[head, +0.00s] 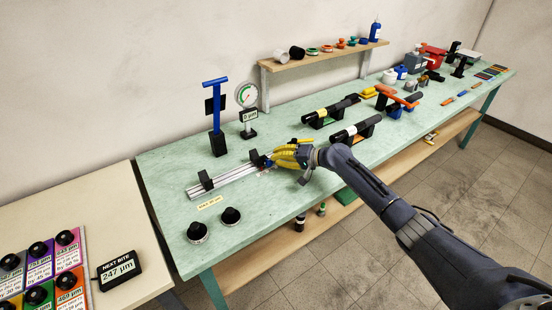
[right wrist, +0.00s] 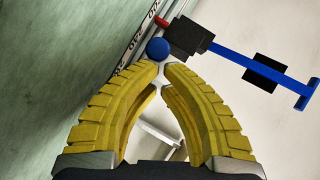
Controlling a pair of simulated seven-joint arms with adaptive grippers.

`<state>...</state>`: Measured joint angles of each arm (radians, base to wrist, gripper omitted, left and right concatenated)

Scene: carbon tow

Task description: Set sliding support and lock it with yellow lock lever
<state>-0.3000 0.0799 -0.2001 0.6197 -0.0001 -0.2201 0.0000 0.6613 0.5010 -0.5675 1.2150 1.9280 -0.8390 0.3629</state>
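The aluminium rail (head: 228,177) lies on the green bench. A black support (head: 205,181) stands near its left end and a black block with a blue part (head: 256,159) near its right end. My right gripper (head: 274,157), with yellow fingers, is at that right end. In the right wrist view its fingertips (right wrist: 162,66) are almost together beside a blue ball knob (right wrist: 158,48); I cannot tell whether they hold it. A red tip (right wrist: 162,22) shows near the rail's scale (right wrist: 140,35). I cannot make out a yellow lever. My left gripper is out of view.
A blue T-handled stand (head: 215,115) and a dial gauge (head: 246,97) stand behind the rail. Two black knobs (head: 230,215) are in front. Black cylinders on cradles (head: 352,132) lie to the right. The bench is clear left of the rail.

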